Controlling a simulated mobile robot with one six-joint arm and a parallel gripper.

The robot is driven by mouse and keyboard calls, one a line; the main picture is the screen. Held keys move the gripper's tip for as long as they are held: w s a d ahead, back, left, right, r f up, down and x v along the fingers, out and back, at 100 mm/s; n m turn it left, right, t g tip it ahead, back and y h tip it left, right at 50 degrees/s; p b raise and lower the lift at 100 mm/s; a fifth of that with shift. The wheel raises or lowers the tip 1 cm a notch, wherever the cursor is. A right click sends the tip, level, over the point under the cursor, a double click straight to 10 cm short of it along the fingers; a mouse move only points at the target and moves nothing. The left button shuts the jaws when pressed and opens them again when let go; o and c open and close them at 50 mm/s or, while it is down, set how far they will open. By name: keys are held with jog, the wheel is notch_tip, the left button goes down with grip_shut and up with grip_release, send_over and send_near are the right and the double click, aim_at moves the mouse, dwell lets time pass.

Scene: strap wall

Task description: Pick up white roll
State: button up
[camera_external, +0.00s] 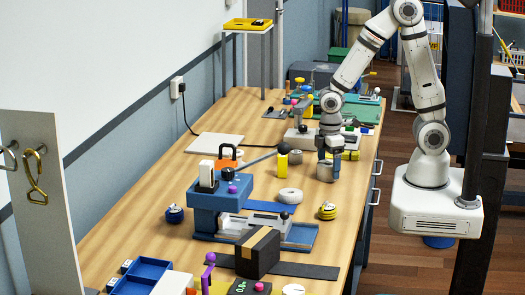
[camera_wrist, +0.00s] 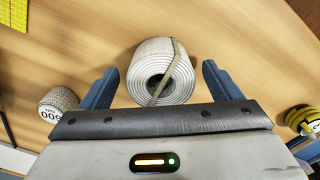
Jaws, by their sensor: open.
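In the wrist view a pale, whitish-grey roll (camera_wrist: 152,52) with wound layers and a dark centre hole lies between the fingers. A loose strip of it crosses its face. My gripper (camera_wrist: 161,68) is open, one dark blue finger on each side of the roll, with a gap on both sides. In the external view my gripper (camera_external: 328,158) points down over the right side of the bench. A grey roll-like shape (camera_external: 327,174) shows right under it, partly covered by the gripper.
The bench's right edge is close.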

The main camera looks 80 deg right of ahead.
jog(key=shift+f, duration=0.6)
jog(key=shift+c, duration=0.5)
jog(key=c, duration=1)
